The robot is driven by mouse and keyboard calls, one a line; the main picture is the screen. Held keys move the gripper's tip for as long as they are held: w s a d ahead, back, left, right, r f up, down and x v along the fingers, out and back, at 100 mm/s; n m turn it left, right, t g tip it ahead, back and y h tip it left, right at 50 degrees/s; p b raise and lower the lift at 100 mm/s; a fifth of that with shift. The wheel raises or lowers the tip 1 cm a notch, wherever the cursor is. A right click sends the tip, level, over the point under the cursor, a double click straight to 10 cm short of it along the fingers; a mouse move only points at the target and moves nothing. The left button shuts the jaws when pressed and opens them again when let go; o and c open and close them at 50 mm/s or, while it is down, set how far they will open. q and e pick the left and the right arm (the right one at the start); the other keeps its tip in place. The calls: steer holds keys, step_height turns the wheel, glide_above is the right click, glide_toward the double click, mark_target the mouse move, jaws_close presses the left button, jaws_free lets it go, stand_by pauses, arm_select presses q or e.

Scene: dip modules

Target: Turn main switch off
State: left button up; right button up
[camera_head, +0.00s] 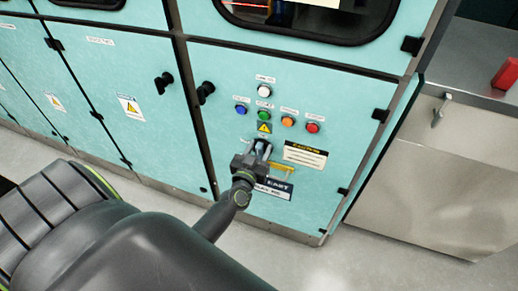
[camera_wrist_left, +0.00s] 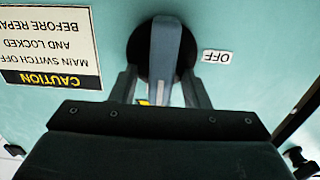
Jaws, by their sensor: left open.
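The main switch is a round black knob with a grey bar handle (camera_wrist_left: 165,50), on a teal cabinet panel. The handle stands upright in the left wrist view, which shows the labels upside down. A white OFF label (camera_wrist_left: 217,57) is to its right there. My left gripper (camera_wrist_left: 160,82) is open, with one finger on each side of the handle; I cannot tell whether they touch it. In the head view my left gripper (camera_head: 261,150) is at the panel below the buttons and largely hides the switch. My right gripper is not in view.
Above the switch are white (camera_head: 264,91), blue (camera_head: 240,109), green (camera_head: 264,115), orange (camera_head: 287,122) and red (camera_head: 312,127) buttons. A caution label (camera_head: 305,155) is beside it. Black door handles (camera_head: 205,92) are to the left. A metal counter with a red object (camera_head: 506,75) is at right.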

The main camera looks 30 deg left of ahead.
arm_select(q)
jaws_close()
steer(key=shift+n, duration=0.3)
steer(key=shift+a+n, duration=0.25)
steer(key=shift+n, duration=0.75)
steer(key=n, duration=0.3)
steer(key=shift+s+a+f+n, duration=0.15)
steer(key=shift+a+f+n, duration=0.1)
steer(key=shift+n, duration=0.15)
steer(key=n+b, duration=0.1)
steer(key=n, duration=0.2)
steer(key=f+n, duration=0.1)
steer(key=n, duration=0.3)
steer(key=a+n+b, duration=0.1)
steer(key=n, duration=0.3)
steer(key=shift+s+f+b, duration=0.1)
steer(key=shift+f+b, duration=0.15)
steer(key=shift+b, duration=0.1)
steer(key=shift+n, duration=0.4)
